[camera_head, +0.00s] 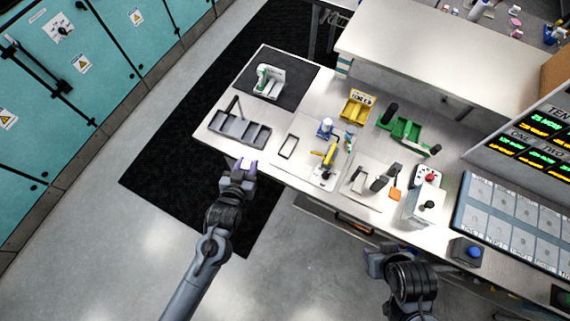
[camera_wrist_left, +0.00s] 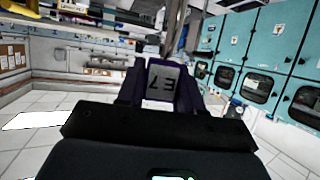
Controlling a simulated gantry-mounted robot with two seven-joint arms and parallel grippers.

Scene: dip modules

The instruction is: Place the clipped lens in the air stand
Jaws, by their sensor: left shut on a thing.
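My left gripper (camera_head: 243,166) is just off the front left edge of the workbench, close to a grey compartment tray (camera_head: 256,141). In the left wrist view it is shut on a small light-grey plate (camera_wrist_left: 164,82) with upside-down dark characters, held between dark purple sides. This seems to be the clipped lens; no clear glass shows. I cannot tell which fixture is the air stand. The grey tray, with a dark upright post, and a white-and-green device (camera_head: 269,80) stand at the left end. My right gripper (camera_head: 378,260) is below the bench's front edge; its fingers are unclear.
A thin rectangular frame (camera_head: 288,146), a yellow tool (camera_head: 330,155), a yellow holder (camera_head: 356,105) and a green holder (camera_head: 405,128) stand on the bench. A white box (camera_head: 422,205) and a blue button (camera_head: 468,251) are farther right. Floor is free left of the bench.

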